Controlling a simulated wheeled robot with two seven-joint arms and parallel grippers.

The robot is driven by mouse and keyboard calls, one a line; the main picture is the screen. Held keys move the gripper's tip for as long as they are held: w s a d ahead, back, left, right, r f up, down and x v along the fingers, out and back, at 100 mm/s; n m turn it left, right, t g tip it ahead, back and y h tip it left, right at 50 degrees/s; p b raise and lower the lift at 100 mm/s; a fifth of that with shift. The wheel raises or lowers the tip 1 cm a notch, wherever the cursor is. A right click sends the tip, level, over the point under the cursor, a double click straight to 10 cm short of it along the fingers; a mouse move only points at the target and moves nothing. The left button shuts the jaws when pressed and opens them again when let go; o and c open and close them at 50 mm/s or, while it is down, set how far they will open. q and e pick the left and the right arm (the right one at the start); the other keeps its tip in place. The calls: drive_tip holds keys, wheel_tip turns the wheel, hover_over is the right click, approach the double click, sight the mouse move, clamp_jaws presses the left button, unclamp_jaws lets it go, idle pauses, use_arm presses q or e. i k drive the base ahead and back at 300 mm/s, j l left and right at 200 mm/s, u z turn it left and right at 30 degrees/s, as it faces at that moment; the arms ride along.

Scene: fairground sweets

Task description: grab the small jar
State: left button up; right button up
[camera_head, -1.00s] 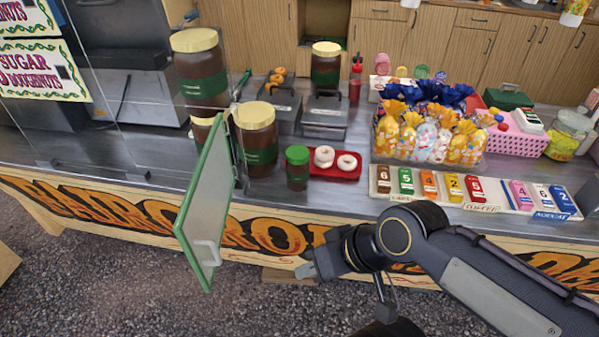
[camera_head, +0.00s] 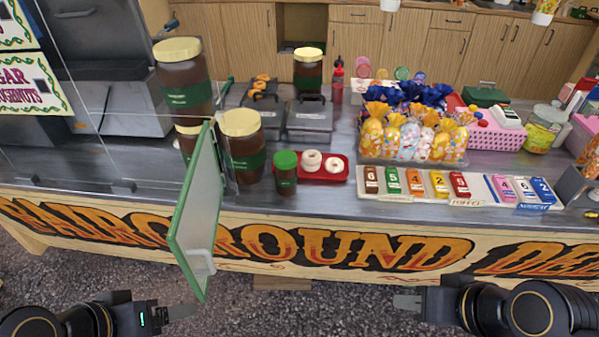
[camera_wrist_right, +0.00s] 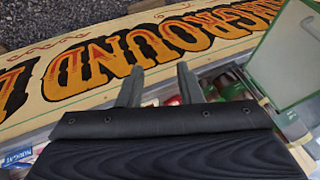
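The small jar (camera_head: 286,176) has a green lid and dark brown contents. It stands upright on the counter, near its front edge, just left of a red tray. My right gripper (camera_head: 408,301) is in front of and below the counter, to the right of the jar and apart from it. In the right wrist view its two fingers (camera_wrist_right: 159,86) are spread with nothing held between them. My left gripper (camera_head: 181,312) is low at the left, in front of the counter; its finger opening cannot be made out.
A green-framed glass door (camera_head: 196,213) juts out over the counter front, left of the small jar. A large yellow-lidded jar (camera_head: 243,150) stands behind left. A row of price blocks (camera_head: 419,184) lies further right.

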sight(286, 181)
drive_tip(key=i+l+u, duration=0.15)
drive_tip(key=u, duration=0.3)
drive_tip(key=i+l+u, duration=0.2)
drive_tip(key=u, duration=0.25)
drive_tip(key=i+l+u, duration=0.15)
drive_tip(key=l+u, duration=0.15)
drive_tip(key=u, duration=0.15)
